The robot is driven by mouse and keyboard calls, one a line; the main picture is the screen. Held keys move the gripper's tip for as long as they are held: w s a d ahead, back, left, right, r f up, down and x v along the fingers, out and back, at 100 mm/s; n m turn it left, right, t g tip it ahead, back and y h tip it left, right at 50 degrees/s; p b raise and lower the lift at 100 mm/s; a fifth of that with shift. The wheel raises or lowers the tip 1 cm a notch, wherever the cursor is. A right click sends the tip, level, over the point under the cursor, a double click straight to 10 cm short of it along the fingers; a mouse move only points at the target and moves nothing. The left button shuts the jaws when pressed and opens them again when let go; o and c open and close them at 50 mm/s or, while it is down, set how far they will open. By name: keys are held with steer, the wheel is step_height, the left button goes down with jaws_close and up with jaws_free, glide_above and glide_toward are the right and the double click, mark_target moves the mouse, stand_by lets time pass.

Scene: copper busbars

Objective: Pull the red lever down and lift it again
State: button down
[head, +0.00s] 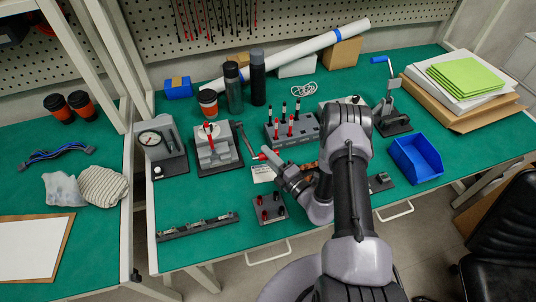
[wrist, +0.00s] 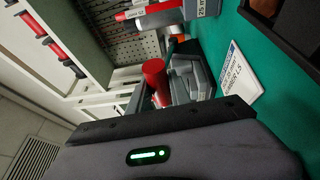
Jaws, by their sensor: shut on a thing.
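The red lever is a dark arm with a red grip (head: 262,156), reaching from the right side of a grey bench device (head: 214,151) down towards the front right. The lever slopes down, with its grip low over the green table. My gripper (head: 269,153) is at the grip end and is shut on it. In the wrist view the red grip (wrist: 155,78) sticks up beyond the dark edge of my gripper, beside grey metal parts. My gripper's fingertips are hidden in the wrist view.
A white printed card (head: 263,173) and a grey block with red and black pegs (head: 269,207) lie close to my gripper. A grey holder of tools (head: 292,130) stands behind it. A blue bin (head: 416,159) is to the right.

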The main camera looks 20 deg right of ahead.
stand_by(0.4)
steer(key=c, duration=1.2)
jaws_free()
steer(key=shift+w+f, duration=0.1)
steer(key=shift+f, duration=0.05)
